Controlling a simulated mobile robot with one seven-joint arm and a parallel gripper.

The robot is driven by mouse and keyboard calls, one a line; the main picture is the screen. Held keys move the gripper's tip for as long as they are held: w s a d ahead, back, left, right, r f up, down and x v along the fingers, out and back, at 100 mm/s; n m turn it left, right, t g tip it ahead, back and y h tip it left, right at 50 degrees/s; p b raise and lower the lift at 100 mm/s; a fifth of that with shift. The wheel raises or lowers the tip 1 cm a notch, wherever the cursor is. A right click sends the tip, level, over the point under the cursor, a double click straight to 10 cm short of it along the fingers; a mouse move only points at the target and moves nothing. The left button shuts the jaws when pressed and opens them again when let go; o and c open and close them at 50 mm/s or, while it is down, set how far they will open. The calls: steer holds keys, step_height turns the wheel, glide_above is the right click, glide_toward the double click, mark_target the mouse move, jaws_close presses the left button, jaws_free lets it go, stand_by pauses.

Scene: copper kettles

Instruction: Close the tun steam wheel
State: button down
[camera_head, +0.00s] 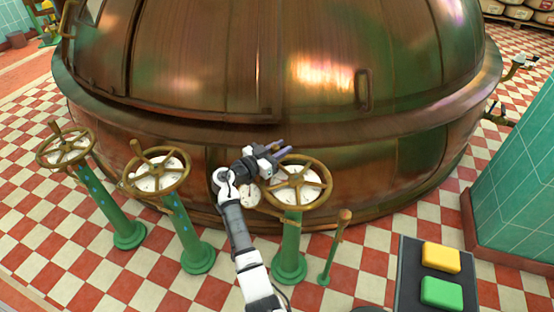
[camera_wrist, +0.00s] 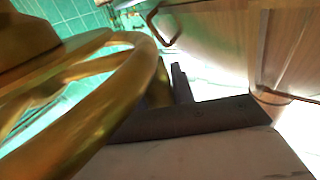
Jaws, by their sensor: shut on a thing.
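Three brass handwheels stand on green posts in front of a big copper vessel (camera_head: 270,130): a left wheel (camera_head: 66,158), a middle wheel (camera_head: 185,178) and a right wheel (camera_head: 323,175). I cannot read which is the tun steam wheel. My gripper (camera_head: 277,149) is at the far left side of the right wheel's rim and shut on this wheel. In the wrist view the brass rim (camera_wrist: 118,108) fills the left, and a brass upright piece (camera_wrist: 159,88), seemingly its handle, stands by a dark finger (camera_wrist: 181,84). The exact contact is partly hidden.
A short brass-topped lever (camera_head: 339,228) stands right of the right wheel. A dark box with a yellow button (camera_head: 440,258) and a green button (camera_head: 441,292) is at the front right. A green tiled block (camera_head: 515,180) stands at the right. Checkered floor lies between the posts.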

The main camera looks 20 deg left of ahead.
steer(key=shift+w+d+f+m+g+h+b, duration=0.15)
steer(key=shift+w+d+m+g+h+b, duration=0.25)
steer(key=shift+h+b, duration=0.55)
steer(key=shift+b, duration=0.4)
steer(key=shift+r, duration=0.2)
steer(key=c, duration=1.2)
jaws_free()
steer(key=shift+s+a+y, duration=0.1)
steer(key=shift+y, duration=0.15)
steer(key=b+v, duration=0.1)
steer(key=v, duration=1.2)
steer(key=shift+s+a, duration=0.2)
